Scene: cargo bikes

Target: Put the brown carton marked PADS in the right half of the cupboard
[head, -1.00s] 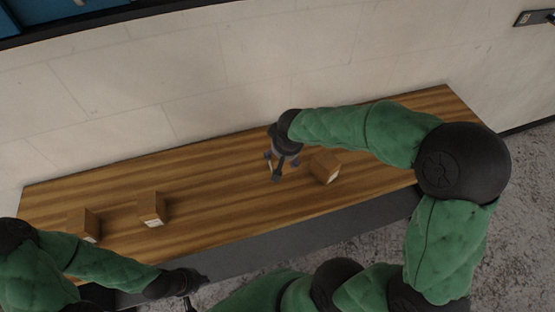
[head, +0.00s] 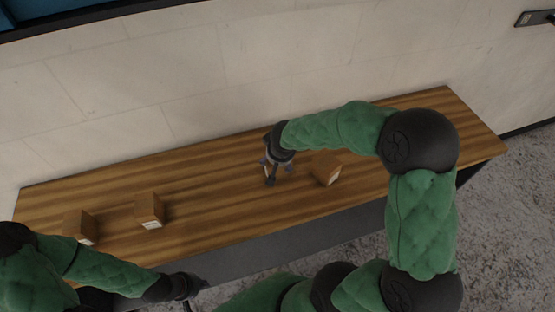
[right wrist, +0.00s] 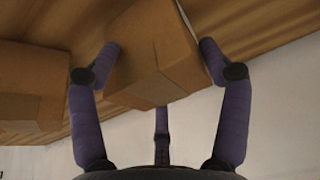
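My right gripper (head: 271,174) is open over the bench, left of the right carton. In the right wrist view a carton (right wrist: 152,55) lies between the spread fingers (right wrist: 160,50). My left gripper (head: 192,292) is at the bench's front edge, partly cut off; its fingers are unclear.
The wooden bench (head: 215,205) runs along a pale wall (head: 130,90). A second carton (right wrist: 30,90) shows at the left of the right wrist view. The bench between the left pair and my right gripper is clear. A dark-framed blue thing (head: 45,12) is at the upper left.

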